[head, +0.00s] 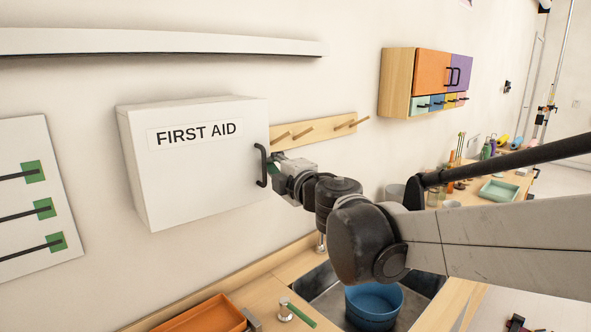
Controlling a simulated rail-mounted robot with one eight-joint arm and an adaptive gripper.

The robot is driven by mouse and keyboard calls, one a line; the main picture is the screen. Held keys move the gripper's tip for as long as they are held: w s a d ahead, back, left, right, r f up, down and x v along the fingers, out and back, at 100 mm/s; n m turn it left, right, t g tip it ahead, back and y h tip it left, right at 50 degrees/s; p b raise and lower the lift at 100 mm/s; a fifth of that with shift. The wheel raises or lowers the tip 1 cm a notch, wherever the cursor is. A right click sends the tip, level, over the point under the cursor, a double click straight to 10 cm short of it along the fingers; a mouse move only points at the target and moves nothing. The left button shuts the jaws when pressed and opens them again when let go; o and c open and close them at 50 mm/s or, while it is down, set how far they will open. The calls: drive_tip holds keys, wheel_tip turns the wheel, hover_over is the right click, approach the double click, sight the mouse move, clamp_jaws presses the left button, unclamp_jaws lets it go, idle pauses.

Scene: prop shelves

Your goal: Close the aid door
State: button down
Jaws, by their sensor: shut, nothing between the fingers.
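The white first aid cabinet (190,190) hangs on the wall at the left of the head view. Its front door (205,165), lettered FIRST AID, looks flush with the box, and no gap shows. A black handle (261,165) stands upright at the door's right edge. My gripper (275,168) is just right of the handle, close to the cabinet's right edge. Its fingers are shut and partly hidden by the handle, and I see nothing in them. I cannot tell whether they touch the handle or door.
A wooden peg rail (325,127) is on the wall behind my gripper. A long white shelf (160,42) runs above the cabinet. Below are a sink with a blue bowl (374,302) and an orange tray (205,316). A wall cabinet (398,85) hangs farther right.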

drive_tip(key=shift+w+a, duration=0.1)
drive_tip(key=shift+w, duration=0.1)
idle(0.5)
drive_tip(key=s+d, duration=0.2)
drive_tip(key=d, duration=1.1)
drive_tip(key=s+a+n+g+y+p, duration=0.2)
drive_tip(key=s+p, duration=0.1)
drive_tip(key=s, duration=0.3)
drive_tip(key=s+a+n+g+y+p, duration=0.2)
drive_tip(key=s+a+p, duration=0.1)
drive_tip(key=s, duration=0.4)
drive_tip(key=w+d+p+x, duration=0.1)
drive_tip(key=w+d+x, duration=0.1)
drive_tip(key=x, duration=1)
drive_tip(key=shift+w+a+r+y+p, duration=0.25)
drive_tip(key=shift+w+r+y+p, duration=0.05)
drive_tip(key=shift+w, duration=0.05)
drive_tip(key=shift+w, duration=0.1)
